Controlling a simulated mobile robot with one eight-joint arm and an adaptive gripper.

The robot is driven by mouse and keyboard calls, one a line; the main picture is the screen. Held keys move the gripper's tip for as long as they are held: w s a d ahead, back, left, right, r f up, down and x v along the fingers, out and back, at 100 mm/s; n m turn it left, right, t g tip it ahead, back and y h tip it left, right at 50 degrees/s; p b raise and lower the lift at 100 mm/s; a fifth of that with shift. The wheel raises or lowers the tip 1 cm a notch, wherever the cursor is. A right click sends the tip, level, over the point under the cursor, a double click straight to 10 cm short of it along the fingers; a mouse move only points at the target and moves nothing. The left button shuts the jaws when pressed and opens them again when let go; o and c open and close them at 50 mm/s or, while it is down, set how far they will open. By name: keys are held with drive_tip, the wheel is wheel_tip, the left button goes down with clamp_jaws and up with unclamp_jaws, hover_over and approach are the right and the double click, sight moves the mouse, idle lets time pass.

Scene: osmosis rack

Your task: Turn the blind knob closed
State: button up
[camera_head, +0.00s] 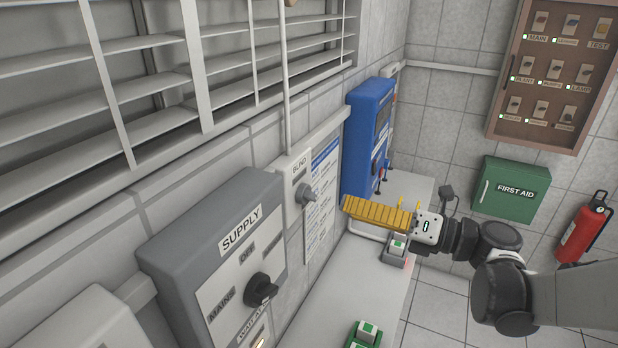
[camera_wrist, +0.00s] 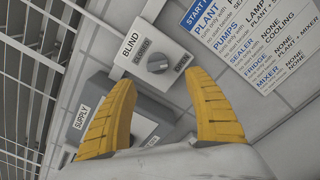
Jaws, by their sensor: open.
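The blind knob (camera_head: 306,194) is a grey knob on a light plate marked BLIND, on the wall left of a printed sheet. In the wrist view the knob (camera_wrist: 157,63) sits between the labels CLOSED and OPEN. Which label it points at is too small to tell surely. My gripper (camera_head: 346,208) has yellow ribbed fingers and is to the right of the knob in the head view, apart from it. In the wrist view my gripper (camera_wrist: 160,80) is open and empty, its fingertips spread below and to either side of the knob, not visibly touching it.
The grey SUPPLY box (camera_head: 215,215) with a black knob juts from the wall at the near left. A blue unit (camera_head: 368,135) stands on the wall beyond the sheet. Window blind slats (camera_head: 120,85) fill the upper left. A pale counter (camera_head: 345,290) runs below.

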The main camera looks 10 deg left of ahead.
sight(314, 198)
drive_tip(key=x, duration=0.9)
drive_tip(key=shift+s+a, duration=0.1)
drive_tip(key=shift+a, duration=0.3)
drive_tip(key=shift+r, duration=0.1)
drive_tip(key=c, duration=1.2)
